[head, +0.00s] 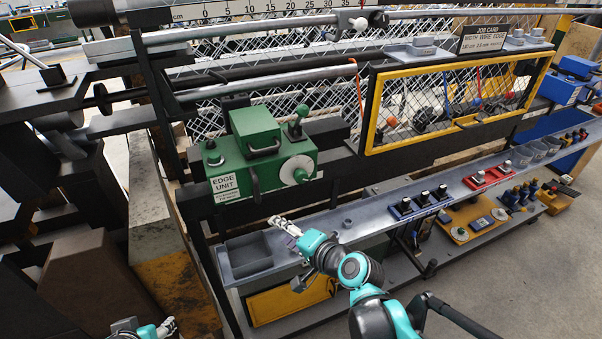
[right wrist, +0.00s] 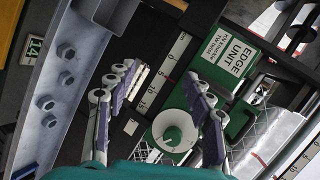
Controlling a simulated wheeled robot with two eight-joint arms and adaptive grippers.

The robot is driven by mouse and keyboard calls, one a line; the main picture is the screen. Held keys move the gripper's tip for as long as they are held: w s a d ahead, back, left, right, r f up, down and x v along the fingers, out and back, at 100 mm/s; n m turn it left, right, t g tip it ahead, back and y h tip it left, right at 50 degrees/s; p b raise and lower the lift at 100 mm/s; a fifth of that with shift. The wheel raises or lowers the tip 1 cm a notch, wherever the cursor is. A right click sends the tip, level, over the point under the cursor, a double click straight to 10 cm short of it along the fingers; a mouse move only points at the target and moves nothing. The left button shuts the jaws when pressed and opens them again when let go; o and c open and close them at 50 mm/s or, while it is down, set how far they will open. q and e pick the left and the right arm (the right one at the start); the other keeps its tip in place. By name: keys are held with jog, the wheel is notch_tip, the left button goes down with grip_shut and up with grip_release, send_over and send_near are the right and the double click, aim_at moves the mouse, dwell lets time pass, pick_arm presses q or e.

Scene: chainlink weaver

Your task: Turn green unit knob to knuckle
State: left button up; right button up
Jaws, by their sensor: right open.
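The green edge unit (head: 262,158) is mounted on the dark rail of the machine, with a white label at its left. A round white dial knob (head: 298,170) sits on its right front face. In the right wrist view the white dial knob (right wrist: 173,132) shows a green centre, and the "EDGE UNIT" label (right wrist: 236,56) is above right of it. My right gripper (head: 284,226) is open and empty, below the unit and apart from the knob. Its spread fingers (right wrist: 160,88) frame the area beside the knob. My left gripper (head: 165,328) is only partly visible at the bottom left edge.
A grey shelf (head: 350,222) runs beneath the unit, with an open grey bin (head: 248,254) at its left end and black switches (head: 423,199) farther right. A yellow-framed window (head: 450,140) lies right.

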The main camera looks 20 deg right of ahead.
aim_at(302, 178)
jog(key=w+d+r+m+t+h+p, duration=0.1)
jog(key=w+d+r+m+t+h, duration=0.35)
jog(key=d+m, duration=0.7)
jog(key=shift+m+t+y, duration=0.55)
jog(key=shift+m+y, duration=0.3)
jog(key=shift+m, duration=0.1)
jog(key=w+a, duration=0.1)
jog(key=w, duration=0.1)
jog(key=w+r, duration=0.1)
jog(key=w, duration=0.1)
jog(key=w+a+b, duration=0.1)
jog(key=w, duration=0.2)
jog(key=shift+a+r, duration=0.15)
jog(key=shift+a, duration=0.2)
jog(key=c, duration=1.2)
